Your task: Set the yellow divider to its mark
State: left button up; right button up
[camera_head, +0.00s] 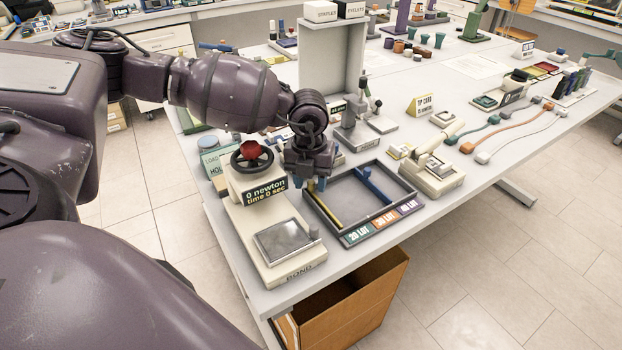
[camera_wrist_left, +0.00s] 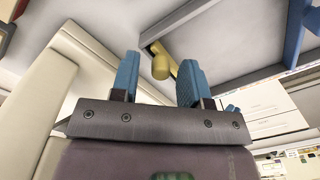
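The yellow divider (camera_head: 327,211) lies in the left part of a dark-rimmed grey tray (camera_head: 408,187). A blue divider (camera_head: 373,184) stands farther right in the same tray. The tray's front edge carries green, orange and purple lot labels (camera_head: 384,222). My left gripper (camera_head: 313,184) points down over the tray's left side, at the far end of the yellow divider. In the left wrist view its blue fingers (camera_wrist_left: 157,80) are apart, with the divider's yellow knob (camera_wrist_left: 160,66) showing between them. Neither finger clearly touches the knob. My right gripper is not in view.
A cream bond tester (camera_head: 270,225) with a red-capped handwheel (camera_head: 251,150) stands close on the left. A cream clamp device (camera_head: 435,175) sits right of the tray. A grey press (camera_head: 352,130) and a tall grey stand (camera_head: 331,65) are behind.

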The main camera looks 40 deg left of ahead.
pick_arm(q)
grip_shut()
jog(key=shift+w, duration=0.1)
jog(key=w, duration=0.1)
jog(key=w+d, duration=0.1)
jog(key=w, duration=0.1)
jog(key=w+d, duration=0.1)
jog(key=w, duration=0.1)
jog(key=shift+w+d+b, duration=0.1)
jog(key=shift+d+b, duration=0.05)
jog(key=shift+b, duration=0.25)
jog(key=shift+w, duration=0.25)
jog(key=shift+o, duration=0.5)
grip_release()
